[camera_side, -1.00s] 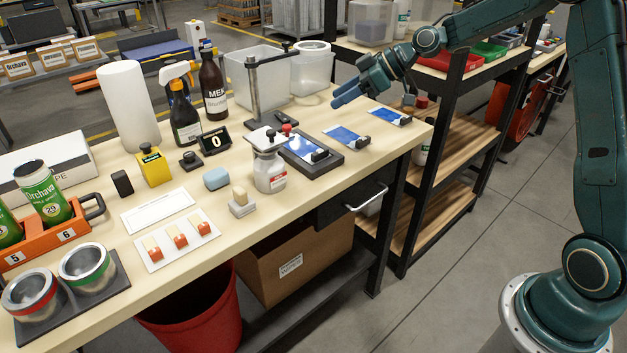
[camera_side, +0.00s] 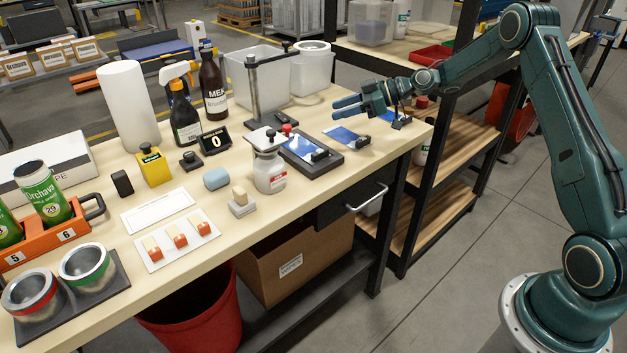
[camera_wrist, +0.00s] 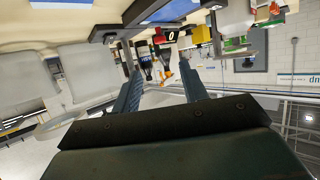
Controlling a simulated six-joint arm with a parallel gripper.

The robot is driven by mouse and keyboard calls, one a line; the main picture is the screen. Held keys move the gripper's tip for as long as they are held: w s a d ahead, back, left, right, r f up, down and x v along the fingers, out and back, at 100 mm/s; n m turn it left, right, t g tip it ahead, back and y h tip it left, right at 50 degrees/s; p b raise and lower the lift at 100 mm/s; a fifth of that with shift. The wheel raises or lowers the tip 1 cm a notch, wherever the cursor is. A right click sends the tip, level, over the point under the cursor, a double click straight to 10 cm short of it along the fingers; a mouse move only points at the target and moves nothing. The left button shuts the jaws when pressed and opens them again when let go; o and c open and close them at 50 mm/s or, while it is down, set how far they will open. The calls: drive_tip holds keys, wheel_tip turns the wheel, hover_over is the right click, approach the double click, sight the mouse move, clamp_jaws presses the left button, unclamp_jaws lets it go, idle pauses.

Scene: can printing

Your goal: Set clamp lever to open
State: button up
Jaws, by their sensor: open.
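My gripper (camera_side: 337,109) is open and empty, with its blue fingers pointing left above the back right part of the bench. In the wrist view my gripper (camera_wrist: 161,70) shows its two fingers spread apart, with nothing between them. A dark fixture (camera_side: 331,162) holds a blue-and-white plate (camera_side: 302,148), with a small black block (camera_side: 319,155) at its right end. The fixture is below and left of my gripper, apart from it. A post stand (camera_side: 254,95) with a horizontal arm rises behind the fixture. I cannot tell which part is the clamp lever.
Two other blue plates (camera_side: 341,134) lie right of the fixture, one partly hidden by my wrist. A white bottle (camera_side: 269,172) stands in front of the fixture. A small display (camera_side: 214,141) reads 0. The bench's right edge is near my wrist.

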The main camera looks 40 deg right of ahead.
sight(290, 126)
drive_tip(key=x, duration=1.3)
drive_tip(key=shift+w+a+f, duration=0.1)
drive_tip(key=shift+a, duration=0.05)
clamp_jaws()
